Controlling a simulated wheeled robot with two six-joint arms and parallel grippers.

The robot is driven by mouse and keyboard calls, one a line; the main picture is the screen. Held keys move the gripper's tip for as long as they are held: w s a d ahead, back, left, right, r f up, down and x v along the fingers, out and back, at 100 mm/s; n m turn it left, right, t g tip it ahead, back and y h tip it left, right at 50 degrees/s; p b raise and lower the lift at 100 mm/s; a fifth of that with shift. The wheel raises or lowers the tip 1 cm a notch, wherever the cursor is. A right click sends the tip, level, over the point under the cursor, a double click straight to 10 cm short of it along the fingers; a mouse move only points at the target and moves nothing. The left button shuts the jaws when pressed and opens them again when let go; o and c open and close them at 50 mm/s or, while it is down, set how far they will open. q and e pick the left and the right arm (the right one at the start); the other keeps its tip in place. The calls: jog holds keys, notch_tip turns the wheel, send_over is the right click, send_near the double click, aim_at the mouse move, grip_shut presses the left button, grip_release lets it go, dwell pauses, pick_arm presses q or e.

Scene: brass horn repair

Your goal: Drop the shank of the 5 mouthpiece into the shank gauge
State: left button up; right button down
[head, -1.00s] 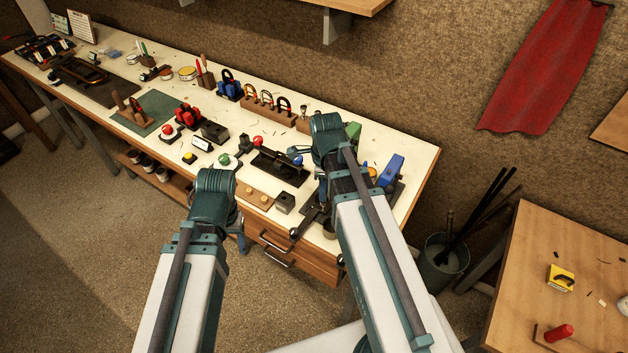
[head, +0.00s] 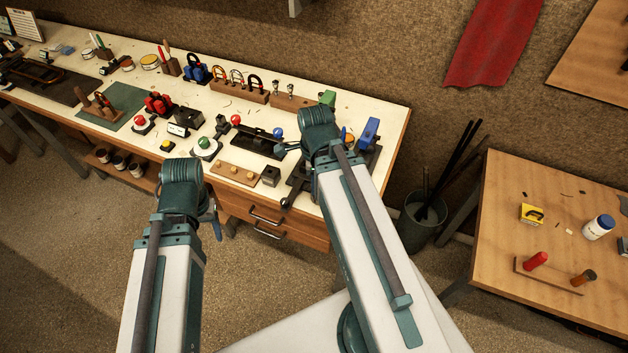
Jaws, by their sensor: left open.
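Two small silver pieces that look like mouthpieces (head: 290,90) stand in a wooden rack (head: 296,103) at the back of the bench. I cannot read any number on them, so I cannot tell which is the 5. A small dark block (head: 271,176) at the bench's front edge may be the shank gauge, but I cannot be sure. My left gripper (head: 216,222) hangs open in front of the bench's front edge, apart from everything. My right gripper (head: 283,149) is over the right part of the bench, partly hidden by its own wrist; its jaws are unclear.
The long bench (head: 345,103) holds several padlock-like pieces, clamps with coloured knobs and a blue tool (head: 368,133) at its right end. A bucket of dark rods (head: 420,220) stands between it and a wooden table (head: 500,205) at right. Open floor lies at front left.

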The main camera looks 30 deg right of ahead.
pick_arm(q)
jog(key=shift+r, duration=0.2)
pick_arm(e)
jog(key=shift+r, duration=0.2)
jog(key=shift+r+p, duration=2.1)
jog(key=shift+p, duration=0.2)
pick_arm(q)
notch_tip(320, 180, up, 4)
jog(key=shift+r, duration=0.1)
